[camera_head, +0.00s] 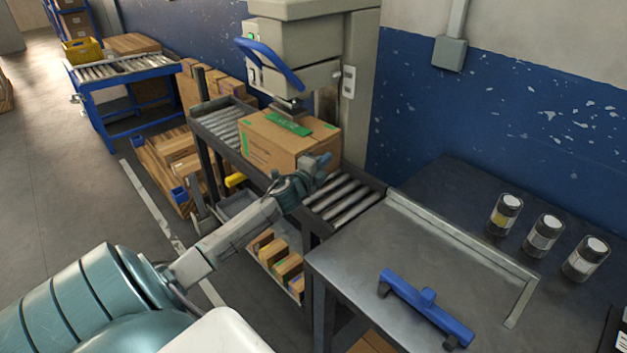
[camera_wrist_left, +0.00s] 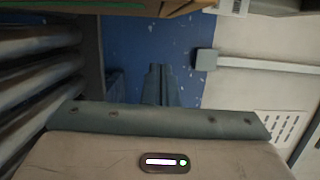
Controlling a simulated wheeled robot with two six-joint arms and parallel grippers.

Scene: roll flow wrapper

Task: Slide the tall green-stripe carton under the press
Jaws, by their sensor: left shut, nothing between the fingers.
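The tall green-stripe carton (camera_head: 262,148) stands on the roller conveyor, with a green stripe across its top and green marks on its side. The press (camera_head: 290,88) has its head just above the carton's top; I cannot tell whether they touch. My left gripper (camera_head: 324,162) is shut and empty beside the carton's right end, above the rollers. In the left wrist view, the shut fingers (camera_wrist_left: 160,85) point toward the blue wall, and a brown carton edge (camera_wrist_left: 150,9) shows along the top. My right gripper is not in view.
Small cartons (camera_head: 283,262) sit on a shelf below. The press has a blue lever (camera_head: 270,60).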

